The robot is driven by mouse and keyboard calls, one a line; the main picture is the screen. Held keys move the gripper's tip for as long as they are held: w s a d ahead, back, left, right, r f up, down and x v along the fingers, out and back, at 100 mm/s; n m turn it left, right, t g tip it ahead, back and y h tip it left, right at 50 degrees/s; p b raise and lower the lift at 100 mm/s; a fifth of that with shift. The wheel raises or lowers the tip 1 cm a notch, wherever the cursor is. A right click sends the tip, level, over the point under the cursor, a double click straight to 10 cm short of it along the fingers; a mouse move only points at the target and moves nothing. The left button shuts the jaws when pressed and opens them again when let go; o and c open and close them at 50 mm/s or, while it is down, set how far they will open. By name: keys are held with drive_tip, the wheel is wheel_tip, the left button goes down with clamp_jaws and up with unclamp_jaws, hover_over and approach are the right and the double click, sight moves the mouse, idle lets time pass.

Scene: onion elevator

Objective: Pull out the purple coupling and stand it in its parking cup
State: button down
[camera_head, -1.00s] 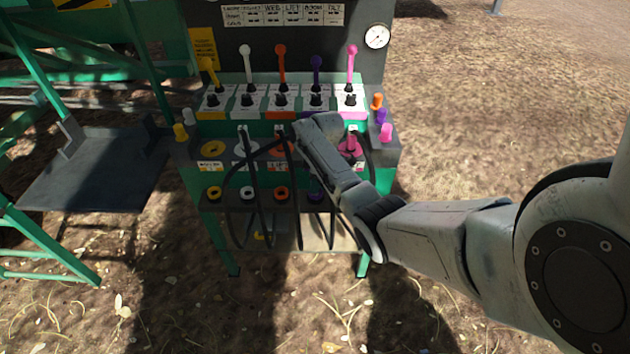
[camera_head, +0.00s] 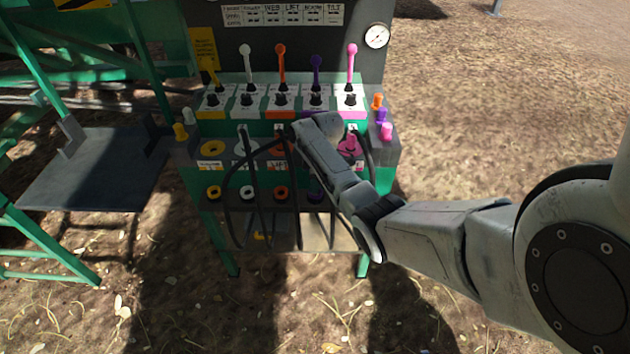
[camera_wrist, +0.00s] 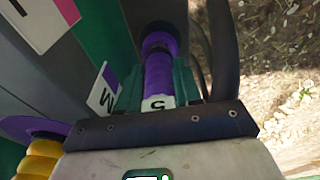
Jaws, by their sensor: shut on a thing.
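The purple coupling (camera_wrist: 159,75) is a purple cylinder with a white marked end. In the wrist view it lies between the green fingers of my gripper (camera_wrist: 160,88), which is shut on it. A purple ring with a dark middle (camera_wrist: 158,41) shows just beyond the coupling's far end; I cannot tell whether they touch. In the head view my wrist covers the gripper and the coupling at the panel's right half. A purple ring (camera_head: 316,195) on the lower shelf shows partly, beside the orange one.
A yellow ribbed part (camera_wrist: 36,160) by another purple ring is close at lower left in the wrist view. Dark hoses (camera_head: 228,200) hang before the panel. A pink coupling (camera_head: 350,146) is right of my wrist. Coloured levers (camera_head: 281,62) stand above. Open ground lies to the right.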

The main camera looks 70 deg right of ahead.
drive_tip(key=shift+s+a+f, duration=0.2)
drive_tip(key=shift+a+f, duration=0.1)
drive_tip(key=shift+f, duration=0.35)
drive_tip(key=c, duration=0.8)
unclamp_jaws()
drive_tip(key=shift+c, duration=0.5)
drive_tip(key=shift+o, duration=0.6)
drive_tip(key=shift+d+r+p, duration=0.15)
drive_tip(key=shift+r+p, duration=0.45)
drive_tip(key=shift+p, duration=0.05)
drive_tip(key=shift+o, duration=0.8)
drive_tip(key=shift+r, duration=0.3)
drive_tip(key=shift+w+d+r+p, duration=0.15)
drive_tip(key=shift+d+r+p, duration=0.05)
drive_tip(key=shift+r+p, duration=1.3)
drive_tip(key=shift+w+d+r+p, duration=0.1)
drive_tip(key=shift+d+r+p, duration=0.05)
drive_tip(key=shift+r+p, duration=1.3)
drive_tip(key=shift+r, duration=0.15)
